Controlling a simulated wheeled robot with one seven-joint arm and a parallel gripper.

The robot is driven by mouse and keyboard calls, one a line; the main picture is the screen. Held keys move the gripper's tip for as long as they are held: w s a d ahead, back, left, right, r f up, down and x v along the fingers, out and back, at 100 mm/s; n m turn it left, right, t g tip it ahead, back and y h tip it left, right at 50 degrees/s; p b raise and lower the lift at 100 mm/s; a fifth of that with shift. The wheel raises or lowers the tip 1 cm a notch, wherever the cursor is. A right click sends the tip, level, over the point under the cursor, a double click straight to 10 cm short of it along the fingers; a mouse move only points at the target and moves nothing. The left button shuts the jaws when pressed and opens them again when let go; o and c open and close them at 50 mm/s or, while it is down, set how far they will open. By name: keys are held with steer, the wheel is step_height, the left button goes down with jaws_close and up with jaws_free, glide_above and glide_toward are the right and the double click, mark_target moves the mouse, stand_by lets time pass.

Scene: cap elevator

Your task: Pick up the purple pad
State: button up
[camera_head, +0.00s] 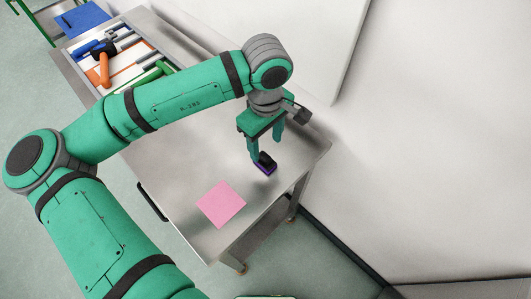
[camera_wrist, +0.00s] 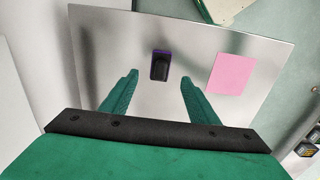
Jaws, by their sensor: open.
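The purple pad (camera_head: 264,164) is a small block with a black top and purple edges, lying on the metal table (camera_head: 180,172). In the wrist view the pad (camera_wrist: 160,66) lies ahead of the fingertips, roughly midway between them. My gripper (camera_head: 266,152) is open and empty, pointing down above the pad. In the head view one finger overlaps the pad's near edge, and I cannot tell if they touch. In the wrist view the gripper's two green fingers (camera_wrist: 159,77) are spread wide, with bare table between them.
A pink square (camera_head: 221,205) lies flat on the table near the front edge, apart from the pad. A tray of tools (camera_head: 112,62) sits at the table's far left end. A white wall (camera_head: 420,130) rises behind the table.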

mark_target(265, 155)
steer(key=f, duration=0.2)
steer(key=shift+s+f, duration=0.25)
steer(key=shift+f, duration=0.05)
steer(key=shift+w+a+f, duration=0.1)
steer(key=shift+w+f, duration=0.05)
steer(key=shift+f, duration=1.2)
steer(key=shift+w+a+f, duration=0.1)
steer(key=shift+w+f, duration=0.05)
steer(key=shift+f, duration=1.15)
steer(key=c, duration=1.1)
steer(key=shift+c, duration=0.2)
steer(key=shift+d, duration=0.1)
